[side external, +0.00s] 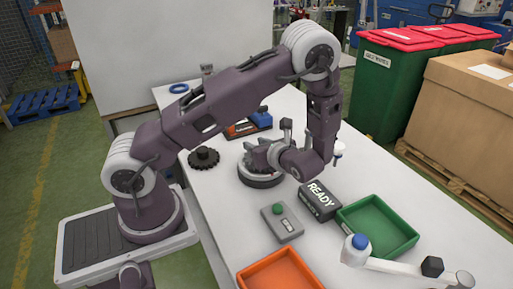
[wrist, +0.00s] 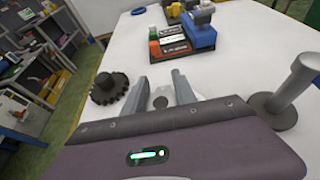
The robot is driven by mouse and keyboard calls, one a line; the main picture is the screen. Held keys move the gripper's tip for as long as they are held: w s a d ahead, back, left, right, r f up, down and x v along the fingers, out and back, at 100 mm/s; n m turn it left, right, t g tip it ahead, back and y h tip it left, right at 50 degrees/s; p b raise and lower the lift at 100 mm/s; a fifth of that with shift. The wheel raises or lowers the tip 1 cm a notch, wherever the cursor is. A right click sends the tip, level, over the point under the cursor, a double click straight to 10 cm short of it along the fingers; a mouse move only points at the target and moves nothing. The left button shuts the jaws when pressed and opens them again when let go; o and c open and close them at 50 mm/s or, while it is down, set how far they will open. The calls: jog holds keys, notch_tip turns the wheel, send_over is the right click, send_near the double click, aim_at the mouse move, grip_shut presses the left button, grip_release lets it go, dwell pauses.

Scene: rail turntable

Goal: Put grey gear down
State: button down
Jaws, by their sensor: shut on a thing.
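My gripper (wrist: 160,92) points down low over the table, its two grey fingers spread around a piece between them. That piece is the grey gear (wrist: 160,102), of which only a small round grey part shows; the wrist housing hides the rest. In the side view my gripper (side external: 257,158) is at a round grey and dark base (side external: 262,181) on the white table. I cannot tell whether the gear touches this base. A dark toothed gear (side external: 203,157) lies flat on the table to the left; it also shows in the wrist view (wrist: 108,88).
A grey post on a round foot (wrist: 275,112) stands right of my gripper. A block with blue, red and green parts (wrist: 185,40) is beyond. A button box (side external: 282,222), READY sign (side external: 319,198), green tray (side external: 378,229) and orange tray (side external: 281,271) occupy the front.

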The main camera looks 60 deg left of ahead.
jog(key=shift+f, duration=0.35)
jog(key=c, duration=1)
grip_release()
jog(key=shift+f, duration=0.1)
